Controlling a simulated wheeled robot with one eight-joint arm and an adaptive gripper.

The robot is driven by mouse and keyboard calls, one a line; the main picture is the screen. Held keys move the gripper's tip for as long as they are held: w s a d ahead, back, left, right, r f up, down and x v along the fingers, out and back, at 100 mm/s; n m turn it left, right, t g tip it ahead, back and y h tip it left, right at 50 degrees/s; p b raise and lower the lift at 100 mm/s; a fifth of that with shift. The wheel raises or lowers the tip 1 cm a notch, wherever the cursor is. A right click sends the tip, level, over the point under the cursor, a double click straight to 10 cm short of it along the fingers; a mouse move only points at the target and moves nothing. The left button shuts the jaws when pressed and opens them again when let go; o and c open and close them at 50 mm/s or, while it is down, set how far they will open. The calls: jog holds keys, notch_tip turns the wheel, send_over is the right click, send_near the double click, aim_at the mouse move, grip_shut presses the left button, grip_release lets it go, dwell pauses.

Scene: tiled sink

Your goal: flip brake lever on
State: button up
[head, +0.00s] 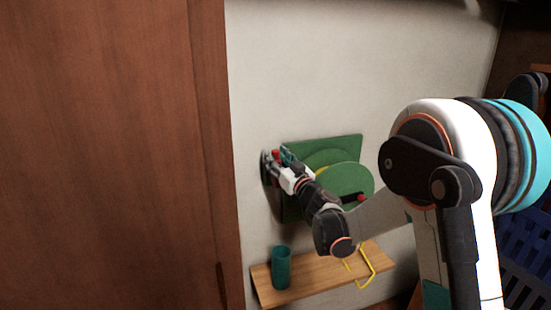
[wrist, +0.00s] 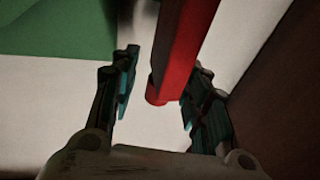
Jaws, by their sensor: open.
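The brake lever shows as a red bar (wrist: 184,50) in the wrist view, its rounded end between my gripper's open fingers. In the head view, a small red part of the lever (head: 276,155) shows at the left edge of the green wall panel (head: 345,143), mostly hidden by my gripper. My gripper (wrist: 158,88) is open, with teal finger pads on both sides of the red bar. A gap shows between the left finger and the bar; the right finger is closer, and I cannot tell whether it touches.
A green wheel (head: 345,180) with a dark, red-tipped handle is on the panel. Below is a wooden shelf (head: 320,273) with a teal cup (head: 281,268) and a yellow bent object (head: 367,266). A brown wooden door or cabinet side (head: 110,150) stands at left, close to my gripper.

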jog(key=v, duration=1.1)
jog(key=shift+s, duration=0.2)
jog(key=shift+d, duration=0.15)
